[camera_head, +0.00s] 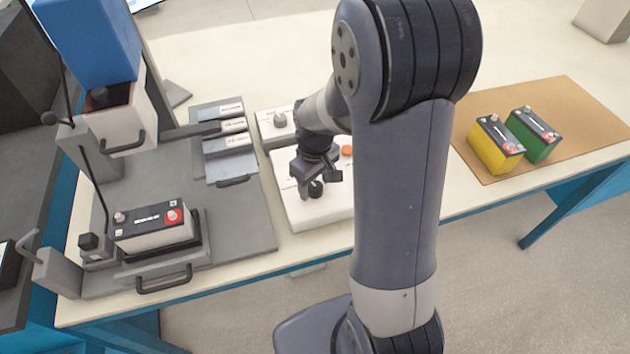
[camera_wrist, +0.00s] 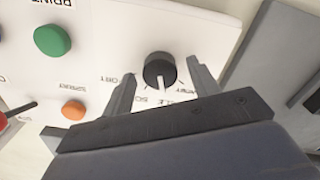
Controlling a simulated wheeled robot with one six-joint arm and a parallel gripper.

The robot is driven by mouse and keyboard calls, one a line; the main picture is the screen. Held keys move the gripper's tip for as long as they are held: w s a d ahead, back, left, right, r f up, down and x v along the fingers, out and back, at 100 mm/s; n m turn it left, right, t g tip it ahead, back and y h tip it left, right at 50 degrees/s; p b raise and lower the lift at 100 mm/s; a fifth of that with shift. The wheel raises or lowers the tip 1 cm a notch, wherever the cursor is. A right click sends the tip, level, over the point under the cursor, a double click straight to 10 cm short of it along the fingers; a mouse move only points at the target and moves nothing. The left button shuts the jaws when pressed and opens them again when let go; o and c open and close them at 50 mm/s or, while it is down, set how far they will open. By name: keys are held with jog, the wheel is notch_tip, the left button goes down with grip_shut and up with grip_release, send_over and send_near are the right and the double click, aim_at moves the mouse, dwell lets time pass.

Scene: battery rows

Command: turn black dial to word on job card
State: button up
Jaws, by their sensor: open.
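The black dial (camera_wrist: 159,68) sits on a white panel (camera_wrist: 205,35) in the wrist view, with small printed words around it that are only partly readable. A pale mark on it points toward the bottom of that view. My gripper (camera_wrist: 160,82) is open, with one finger on each side of the dial and visible gaps between. In the head view the dial (camera_head: 315,188) shows just below my gripper (camera_head: 317,180). I cannot make out which of the cards is the job card; small labelled plates (camera_head: 235,125) lie left of the panel, too small to read.
A battery (camera_head: 150,228) sits in a grey fixture at left. Yellow (camera_head: 492,150) and green (camera_head: 538,140) batteries stand on a brown mat at right.

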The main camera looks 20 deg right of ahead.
jog(key=shift+c, duration=0.5)
jog(key=c, duration=0.9)
jog(key=shift+m, duration=0.3)
jog(key=m, duration=0.3)
jog(key=shift+b, duration=0.3)
jog(key=shift+m, duration=2)
jog(key=o, duration=1)
